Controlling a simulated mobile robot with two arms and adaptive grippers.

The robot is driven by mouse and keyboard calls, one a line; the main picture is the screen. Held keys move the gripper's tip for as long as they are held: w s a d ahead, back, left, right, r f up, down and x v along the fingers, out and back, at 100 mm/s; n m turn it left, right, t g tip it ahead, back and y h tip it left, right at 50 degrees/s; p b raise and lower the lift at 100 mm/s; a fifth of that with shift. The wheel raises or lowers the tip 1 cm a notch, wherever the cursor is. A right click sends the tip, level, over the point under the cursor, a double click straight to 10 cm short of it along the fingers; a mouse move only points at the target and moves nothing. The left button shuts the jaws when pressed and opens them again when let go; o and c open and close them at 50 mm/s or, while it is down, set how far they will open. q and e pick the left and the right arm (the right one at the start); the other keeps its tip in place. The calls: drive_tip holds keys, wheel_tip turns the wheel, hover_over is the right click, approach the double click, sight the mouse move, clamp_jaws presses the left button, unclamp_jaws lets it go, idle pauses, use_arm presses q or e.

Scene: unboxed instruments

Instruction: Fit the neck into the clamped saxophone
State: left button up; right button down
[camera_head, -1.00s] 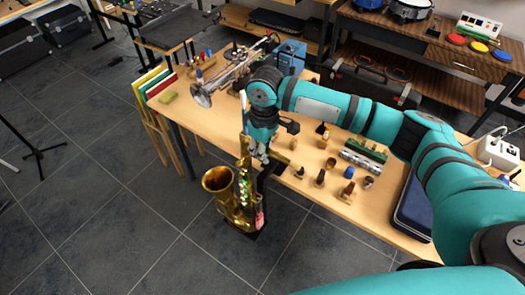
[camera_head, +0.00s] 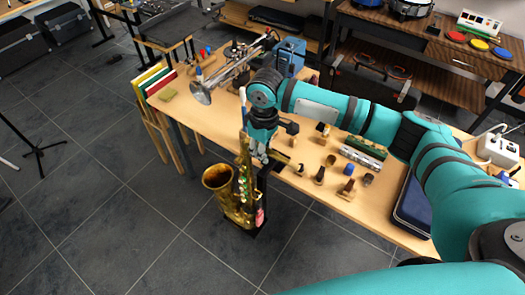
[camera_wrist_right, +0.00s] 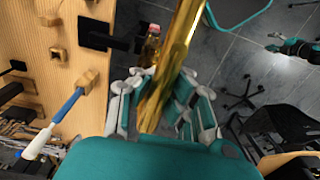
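The gold saxophone (camera_head: 238,200) stands upright off the table's front edge, bell to the left, beside a dark clamp stand (camera_head: 261,190). My right gripper (camera_head: 261,157) is just above its top end, pointing down. In the right wrist view, the gripper (camera_wrist_right: 158,100) has its fingers on both sides of a smooth gold tube, which appears to be the neck (camera_wrist_right: 172,70). A black clamp arm (camera_wrist_right: 95,35) shows to its left. From the head, the gripper hides the neck and the joint, so I cannot tell whether they touch. My left gripper is out of view.
The wooden table (camera_head: 215,125) holds a trumpet (camera_head: 225,75) on the left and several small mouthpieces and blocks on the right. A blue-handled brush (camera_wrist_right: 55,120) stands near the gripper. A blue case (camera_head: 412,205) lies at the right. The floor in front is clear.

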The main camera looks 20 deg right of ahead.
drive_tip(key=shift+s+f, duration=0.15)
drive_tip(key=shift+f, duration=0.05)
drive_tip(key=c, duration=1.9)
unclamp_jaws()
drive_tip(key=o, duration=0.5)
drive_tip(key=shift+w, duration=0.2)
drive_tip(key=shift+o, duration=1)
drive_tip(key=shift+r, duration=0.15)
